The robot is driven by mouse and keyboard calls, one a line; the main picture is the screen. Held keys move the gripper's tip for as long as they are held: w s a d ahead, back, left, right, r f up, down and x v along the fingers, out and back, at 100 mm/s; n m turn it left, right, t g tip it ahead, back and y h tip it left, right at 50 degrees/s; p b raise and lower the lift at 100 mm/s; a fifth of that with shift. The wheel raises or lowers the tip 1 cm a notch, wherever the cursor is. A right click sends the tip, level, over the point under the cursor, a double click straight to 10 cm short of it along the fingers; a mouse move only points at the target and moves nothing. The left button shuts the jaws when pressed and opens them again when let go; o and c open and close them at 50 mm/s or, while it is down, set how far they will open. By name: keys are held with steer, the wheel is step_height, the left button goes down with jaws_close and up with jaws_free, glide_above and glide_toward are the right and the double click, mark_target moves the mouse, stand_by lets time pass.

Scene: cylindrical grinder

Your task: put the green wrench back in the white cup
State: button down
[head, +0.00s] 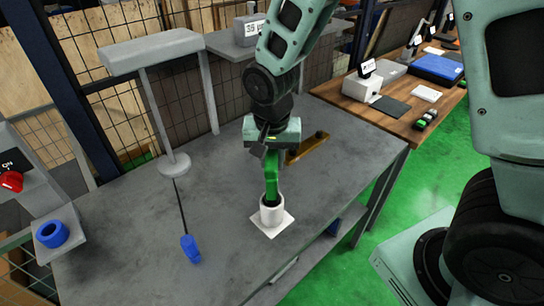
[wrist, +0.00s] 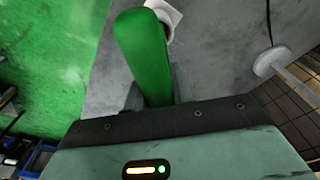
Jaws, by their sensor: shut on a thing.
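The green wrench (head: 271,178) hangs upright from my gripper (head: 270,150), which is shut on its upper part. The wrench's lower end overlaps the dark mouth of the white cup (head: 272,215) and looks to be at or inside the opening; the exact depth is hidden. The cup stands upright on a white square pad (head: 286,222) on the grey table. In the wrist view the wrench (wrist: 145,55) fills the upper middle, and part of the cup (wrist: 168,14) shows beyond its far end.
A blue-handled tool (head: 190,248) is at the left of the cup, below a grey stand (head: 175,165). A brown bar (head: 307,147) lies behind the cup. A blue ring (head: 52,234) is at far left. The grey table (head: 130,260) is clear around the cup.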

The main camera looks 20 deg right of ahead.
steer(key=shift+f+b, duration=0.85)
steer(key=shift+f, duration=0.2)
steer(key=c, duration=1.1)
jaws_free()
step_height(320, 180, up, 17)
steer(key=s+b, duration=0.1)
steer(key=b, duration=0.1)
steer(key=shift+s+a+r, duration=0.15)
steer(key=shift+s+a, duration=0.25)
steer(key=shift+a, duration=0.05)
steer(key=s+a+f+n, duration=0.2)
steer(key=s+f+n, duration=0.3)
steer(key=s, duration=0.4)
steer(key=s+a+f+n+g+y+b, duration=0.1)
steer(key=s+a+f+n, duration=0.2)
steer(key=s+f+n, duration=0.3)
steer(key=s+n, duration=0.2)
steer(key=s, duration=0.1)
steer(key=shift+a, duration=0.2)
